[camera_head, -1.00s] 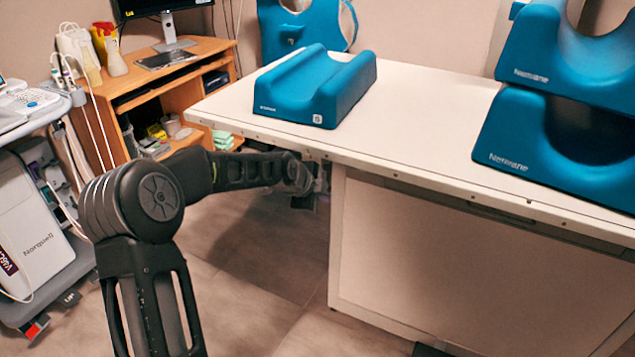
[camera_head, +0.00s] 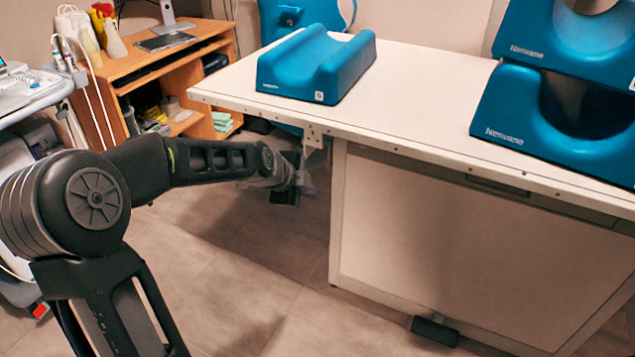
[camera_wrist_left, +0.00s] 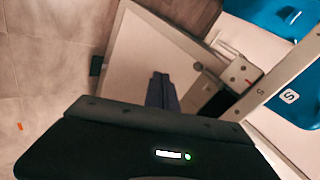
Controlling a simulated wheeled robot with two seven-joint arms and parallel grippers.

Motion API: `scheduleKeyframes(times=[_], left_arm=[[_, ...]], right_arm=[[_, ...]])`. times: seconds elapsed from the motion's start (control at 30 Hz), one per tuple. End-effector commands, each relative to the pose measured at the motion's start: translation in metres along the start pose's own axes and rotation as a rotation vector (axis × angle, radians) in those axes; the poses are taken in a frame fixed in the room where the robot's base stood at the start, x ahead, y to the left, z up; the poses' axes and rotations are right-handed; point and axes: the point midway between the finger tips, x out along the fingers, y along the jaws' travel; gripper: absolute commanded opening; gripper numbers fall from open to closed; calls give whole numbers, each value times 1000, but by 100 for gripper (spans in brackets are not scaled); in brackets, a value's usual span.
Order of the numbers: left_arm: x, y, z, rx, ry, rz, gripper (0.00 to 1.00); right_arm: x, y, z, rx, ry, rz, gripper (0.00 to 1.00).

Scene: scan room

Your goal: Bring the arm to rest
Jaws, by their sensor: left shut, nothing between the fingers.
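My left arm comes in from the left in the head view, bent at a round black joint. My left gripper (camera_head: 290,185) is beside the near left edge of the white table (camera_head: 430,110), below its top and apart from any object I can see being held. In the left wrist view the fingers of my left gripper (camera_wrist_left: 162,92) show small and dark, shut together with nothing between them. Behind them are the table's side panel and metal corner. My right gripper is in neither view.
A blue cradle cushion (camera_head: 315,65) lies on the table, and two more blue cushions (camera_head: 510,110) are stacked at the right. A wooden desk (camera_head: 150,65) and a medical cart (camera_head: 45,95) stand at the left. The floor (camera_head: 240,270) left of the table is clear.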

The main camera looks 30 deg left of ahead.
Motion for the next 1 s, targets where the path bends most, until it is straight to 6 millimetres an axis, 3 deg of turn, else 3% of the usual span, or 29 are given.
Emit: scheduleKeyframes(times=[0.2,0.77,0.87,1.0], left_arm=[[-13,7,2,0,-1,1,0],[-13,7,2,-5,0,1,0],[-13,6,2,-50,-1,-3,0],[-12,-2,4,-235,-7,-43,0]], right_arm=[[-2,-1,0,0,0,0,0],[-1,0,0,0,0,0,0],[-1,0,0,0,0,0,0],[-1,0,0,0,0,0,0]])
